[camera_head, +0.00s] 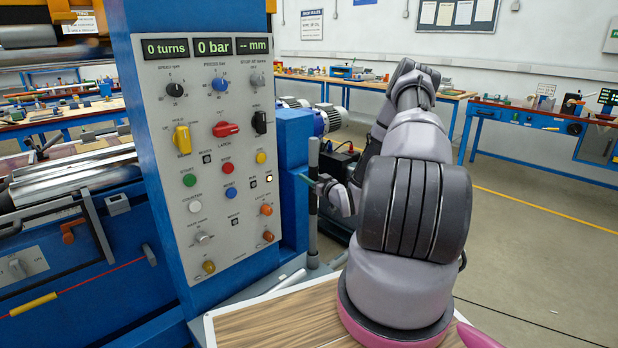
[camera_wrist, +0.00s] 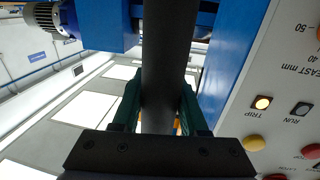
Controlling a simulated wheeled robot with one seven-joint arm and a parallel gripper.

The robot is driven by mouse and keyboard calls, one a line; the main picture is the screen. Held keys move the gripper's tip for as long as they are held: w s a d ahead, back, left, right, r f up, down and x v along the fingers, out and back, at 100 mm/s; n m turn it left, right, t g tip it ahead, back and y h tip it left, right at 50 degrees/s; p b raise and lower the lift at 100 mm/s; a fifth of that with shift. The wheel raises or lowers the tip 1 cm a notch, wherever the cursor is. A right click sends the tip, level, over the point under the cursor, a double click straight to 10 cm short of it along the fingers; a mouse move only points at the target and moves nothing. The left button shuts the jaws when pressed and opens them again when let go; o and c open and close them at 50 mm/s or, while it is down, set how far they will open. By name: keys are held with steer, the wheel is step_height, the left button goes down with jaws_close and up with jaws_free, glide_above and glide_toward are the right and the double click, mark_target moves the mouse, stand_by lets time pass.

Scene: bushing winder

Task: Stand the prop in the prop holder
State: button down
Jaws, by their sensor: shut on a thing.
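The prop (camera_head: 313,220) is a slim dark grey rod standing upright just right of the control panel. My gripper (camera_head: 312,180) is shut on it in its upper half. In the wrist view the prop (camera_wrist: 168,50) runs as a dark bar between the two green fingers of my gripper (camera_wrist: 160,108). The prop's lower end is by a grey collar-like part near the machine's foot. I cannot tell whether that part is the prop holder, or whether the end sits in it.
The blue machine column with its control panel (camera_head: 208,130) stands close left of the prop. A motor (camera_head: 328,118) is behind it. A wood-topped surface (camera_head: 270,318) lies in front. Workbenches (camera_head: 545,120) stand at the back right, with open floor before them.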

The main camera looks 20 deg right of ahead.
steer(key=shift+f, duration=0.15)
steer(key=shift+c, duration=1.8)
jaws_free()
steer(key=shift+f, duration=0.1)
steer(key=shift+s, duration=0.15)
steer(key=s+d, duration=0.2)
steer(key=s, duration=0.8)
steer(key=shift+s, duration=0.15)
